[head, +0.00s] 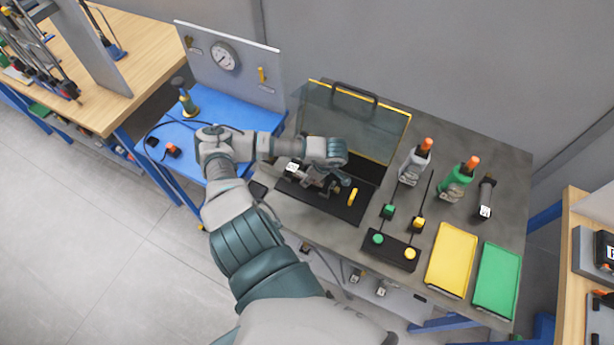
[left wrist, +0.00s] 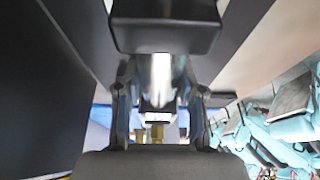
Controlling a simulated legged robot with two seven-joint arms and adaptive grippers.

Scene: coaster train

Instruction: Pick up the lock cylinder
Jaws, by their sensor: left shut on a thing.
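My left gripper (head: 325,183) reaches over the black base of the clear-lidded box on the grey table. In the left wrist view the two dark fingers of my left gripper (left wrist: 160,105) stand on either side of a shiny silver piece (left wrist: 160,78), which looks like the lock cylinder. The gripper is shut on it. A brass-coloured part (left wrist: 157,133) shows beyond, between the fingers. In the head view the fingers and arm largely hide the held piece. My right gripper is in neither view.
The clear lid (head: 345,120) stands raised behind my gripper. A yellow handle (head: 352,197) is just right of it. A black button box (head: 390,250), a yellow tray (head: 451,262) and a green tray (head: 497,280) lie to the right. A blue table (head: 210,107) is at left.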

